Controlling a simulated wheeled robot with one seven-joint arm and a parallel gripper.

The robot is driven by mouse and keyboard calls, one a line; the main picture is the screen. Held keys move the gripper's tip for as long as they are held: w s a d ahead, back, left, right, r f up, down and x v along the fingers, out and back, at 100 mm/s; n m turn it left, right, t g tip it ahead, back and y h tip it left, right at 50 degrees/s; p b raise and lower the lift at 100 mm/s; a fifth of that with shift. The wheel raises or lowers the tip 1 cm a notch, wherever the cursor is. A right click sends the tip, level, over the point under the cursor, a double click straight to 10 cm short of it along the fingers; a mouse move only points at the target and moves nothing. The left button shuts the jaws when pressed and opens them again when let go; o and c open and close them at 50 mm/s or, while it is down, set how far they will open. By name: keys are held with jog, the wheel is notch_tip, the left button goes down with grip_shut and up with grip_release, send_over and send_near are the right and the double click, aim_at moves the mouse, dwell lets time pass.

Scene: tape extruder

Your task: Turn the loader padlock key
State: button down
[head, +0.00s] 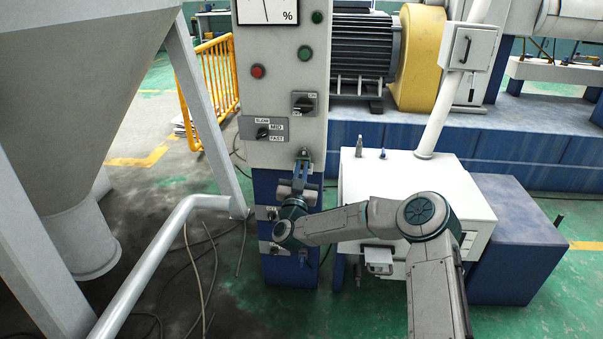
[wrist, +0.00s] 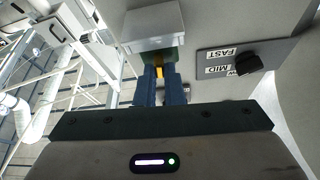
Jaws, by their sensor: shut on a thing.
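My gripper (head: 301,172) is at the front of the grey control column, low on its face, below the black rotary switch. In the wrist view my two blue fingers (wrist: 161,88) are close together on a small yellow, key-like piece (wrist: 159,71). The yellow piece sits at the underside of a dark green part below a pale grey block (wrist: 154,24). I take these for the key and its lock, but the padlock's shape is not clear. In the head view my gripper and wrist hide the key. Its turn angle cannot be told.
A SLOW-MID-FAST selector knob (head: 262,133) is on the column just left of my gripper; it also shows in the wrist view (wrist: 246,63). A black rotary switch (head: 303,103) is above. A white cabinet (head: 455,190) stands to the right, a grey hopper (head: 75,100) to the left.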

jog(key=m+g+h+b, duration=0.1)
jog(key=m+h+b, duration=0.1)
jog(key=m, duration=0.3)
jog(key=m+g+h+b, duration=0.1)
jog(key=m+g+b, duration=0.1)
jog(key=m, duration=0.3)
jog(key=m+g+h+b, duration=0.1)
jog(key=m+h+b, duration=0.1)
jog(key=m, duration=0.4)
jog(key=shift+h, duration=0.3)
jog(key=shift+m, duration=0.3)
jog(key=c, duration=1.5)
grip_release()
jog(key=shift+g, duration=0.3)
jog(key=shift+f, duration=0.15)
jog(key=shift+n, duration=0.4)
